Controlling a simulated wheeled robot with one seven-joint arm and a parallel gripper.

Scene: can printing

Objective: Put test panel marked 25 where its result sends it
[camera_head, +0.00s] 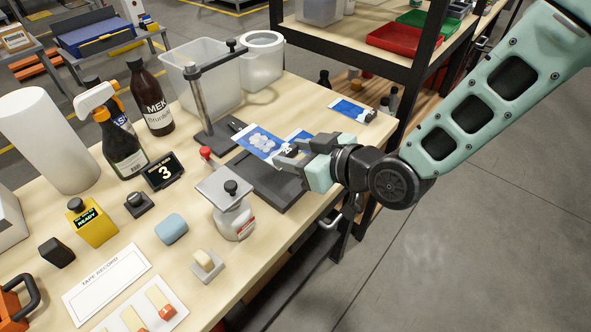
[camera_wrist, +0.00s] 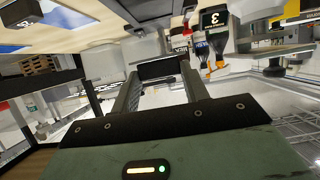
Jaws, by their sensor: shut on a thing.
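My gripper (camera_head: 284,157) is over the right edge of the bench, shut on one end of a blue panel (camera_head: 258,142) with white blotches. The panel lies tilted above or on a dark flat plate (camera_head: 272,185); I cannot tell whether they touch. Its number is too small to read. Another blue panel (camera_head: 299,136) shows partly behind my gripper. A further blue and white panel (camera_head: 350,109) with a dark end lies at the bench's far right. In the wrist view, a dark edge lies between the fingers of my gripper (camera_wrist: 160,70).
A dark post stand (camera_head: 197,100), clear bin (camera_head: 222,90) and white round tub (camera_head: 262,62) stand behind. A display (camera_head: 164,171) reads 3. A shelf holds a red tray (camera_head: 405,38).

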